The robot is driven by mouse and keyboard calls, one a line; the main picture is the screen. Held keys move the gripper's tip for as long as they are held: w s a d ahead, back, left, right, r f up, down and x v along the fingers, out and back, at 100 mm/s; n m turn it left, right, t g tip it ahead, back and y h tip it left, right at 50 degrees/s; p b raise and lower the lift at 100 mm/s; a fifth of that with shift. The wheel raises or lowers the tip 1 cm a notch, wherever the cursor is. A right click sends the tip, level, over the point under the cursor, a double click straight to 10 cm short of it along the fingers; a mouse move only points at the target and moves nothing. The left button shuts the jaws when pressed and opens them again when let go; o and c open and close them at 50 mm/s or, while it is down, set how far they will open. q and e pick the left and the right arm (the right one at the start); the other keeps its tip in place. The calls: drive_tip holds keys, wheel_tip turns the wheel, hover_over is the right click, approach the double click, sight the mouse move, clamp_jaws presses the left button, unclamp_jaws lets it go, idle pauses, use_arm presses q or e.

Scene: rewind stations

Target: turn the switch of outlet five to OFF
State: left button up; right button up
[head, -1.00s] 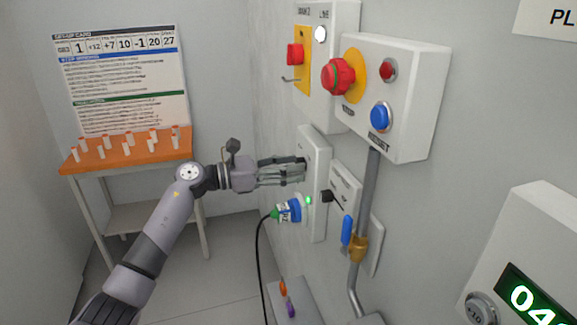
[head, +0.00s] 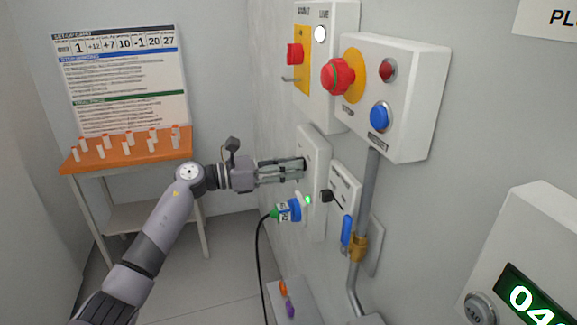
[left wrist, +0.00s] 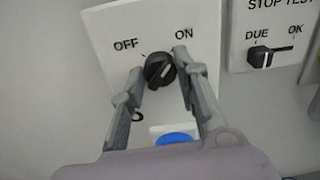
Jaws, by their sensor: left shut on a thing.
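The outlet's switch is a black rotary knob (left wrist: 159,70) on a white plate (left wrist: 115,30) marked OFF at left and ON at right in the left wrist view. My left gripper (left wrist: 157,72) is shut on the knob, with one finger at each side of it. The knob's bar looks tilted; I cannot tell its exact setting. In the head view my left gripper (head: 303,171) reaches the white outlet panel (head: 316,145) and hides the knob. Below it a blue-and-white plug (head: 290,211) sits in the panel beside a lit green lamp (head: 308,200). My right gripper is not in view.
A STOP TEST switch (left wrist: 268,56) is right of the knob. Above the panel is a box with a red stop button (head: 338,76) and a blue button (head: 380,116). A blue-handled valve (head: 347,231) and pipe are at right. A black cable (head: 259,265) hangs from the plug.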

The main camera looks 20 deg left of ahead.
use_arm(q)
drive_tip(key=shift+n+p, duration=4.35)
drive_tip(key=shift+n, duration=4.35)
drive_tip(key=o, duration=1.2)
drive_tip(key=shift+c, duration=0.2)
drive_tip(key=shift+a, duration=0.1)
drive_tip(key=v, duration=1.2)
